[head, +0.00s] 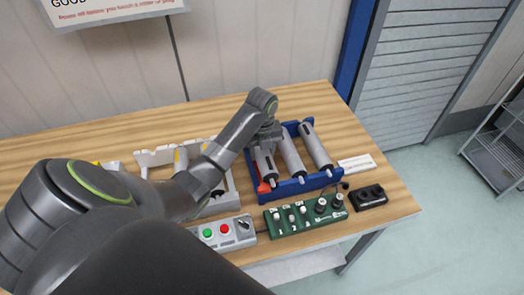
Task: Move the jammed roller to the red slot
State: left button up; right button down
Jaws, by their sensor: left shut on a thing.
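My left gripper (266,142) reaches over the blue rack (318,182) at the back right of the table. It is shut on a grey roller (264,168) at the rack's left end. A red part (263,187), which looks like the red slot, shows at that end, close beside the held roller. I cannot tell whether the roller rests fully in it. Two more grey rollers, a middle one (291,156) and a right one (317,147), lie in the rack. My right gripper is not in view.
A white rack (158,157) with yellow-marked rollers stands left, partly hidden by my arm. In front are a grey button box (226,232), a green control panel (300,215) and a black block (368,197). A white label (357,164) lies right of the blue rack.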

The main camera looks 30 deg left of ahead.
pick_arm(q)
jog(key=shift+f, duration=0.25)
jog(key=shift+f+b, duration=0.3)
jog(key=shift+f, duration=0.35)
jog(key=shift+f, duration=0.2)
dwell(0.6)
jog(key=o, duration=1.3)
jog(key=shift+o, duration=0.2)
